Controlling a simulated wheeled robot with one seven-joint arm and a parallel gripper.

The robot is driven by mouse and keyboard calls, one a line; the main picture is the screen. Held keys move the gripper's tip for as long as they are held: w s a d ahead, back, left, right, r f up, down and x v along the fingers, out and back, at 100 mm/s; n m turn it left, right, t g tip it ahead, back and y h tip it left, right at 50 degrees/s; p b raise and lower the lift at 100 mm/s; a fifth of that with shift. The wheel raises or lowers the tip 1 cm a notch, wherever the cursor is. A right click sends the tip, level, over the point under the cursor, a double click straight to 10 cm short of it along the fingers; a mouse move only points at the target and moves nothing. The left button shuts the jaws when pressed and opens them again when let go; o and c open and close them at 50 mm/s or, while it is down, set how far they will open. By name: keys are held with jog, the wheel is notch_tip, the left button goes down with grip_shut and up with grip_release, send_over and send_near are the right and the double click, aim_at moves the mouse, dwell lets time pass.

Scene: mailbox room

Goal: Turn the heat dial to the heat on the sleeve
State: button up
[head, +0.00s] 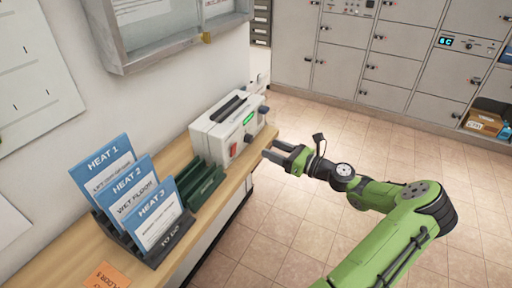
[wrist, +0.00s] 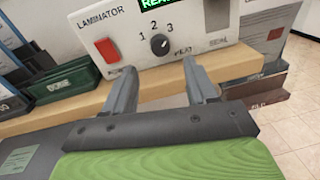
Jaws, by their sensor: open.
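The laminator (head: 230,128) is a white box on the wooden counter. In the wrist view its front panel (wrist: 215,60) shows a dark round heat dial (wrist: 159,44) with 1, 2 and 3 printed around it. I cannot tell surely which number the dial's mark points to. Three blue-topped sleeves stand in a dark TO DO rack (head: 172,240): HEAT 1 (head: 112,160), HEAT 2 (head: 133,190) and HEAT 3 (head: 158,217). My gripper (head: 273,152) is open and empty, in front of the panel. Its fingers (wrist: 158,78) point at the panel just below the dial, apart from it.
A red switch (wrist: 107,50) is left of the dial, and a green display (wrist: 158,5) above it. A green rack (head: 205,188) stands between laminator and sleeves. An orange card (head: 108,275) lies on the counter (head: 80,240). Grey lockers (head: 400,50) line the back; the tiled floor is clear.

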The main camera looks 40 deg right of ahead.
aim_at(252, 140)
jog(key=b+x, duration=0.1)
jog(key=x, duration=0.5)
jog(key=shift+w+a, duration=0.1)
jog(key=shift+w, duration=0.3)
jog(key=c, duration=1.1)
jog(key=shift+o, duration=0.2)
jog(key=shift+n, duration=0.3)
jog(key=n+p, duration=0.2)
jog(key=n, duration=0.1)
jog(key=shift+n, duration=0.4)
jog(key=n, duration=0.5)
jog(key=shift+f+n+y, duration=0.15)
jog(key=shift+n+y, duration=0.15)
jog(key=shift+y, duration=0.1)
jog(key=n+b, duration=0.1)
jog(key=n, duration=0.3)
jog(key=shift+f+n, duration=0.1)
jog(key=shift+n, duration=0.3)
jog(key=n+y+b, duration=0.1)
jog(key=n+b, duration=0.1)
jog(key=n, duration=0.4)
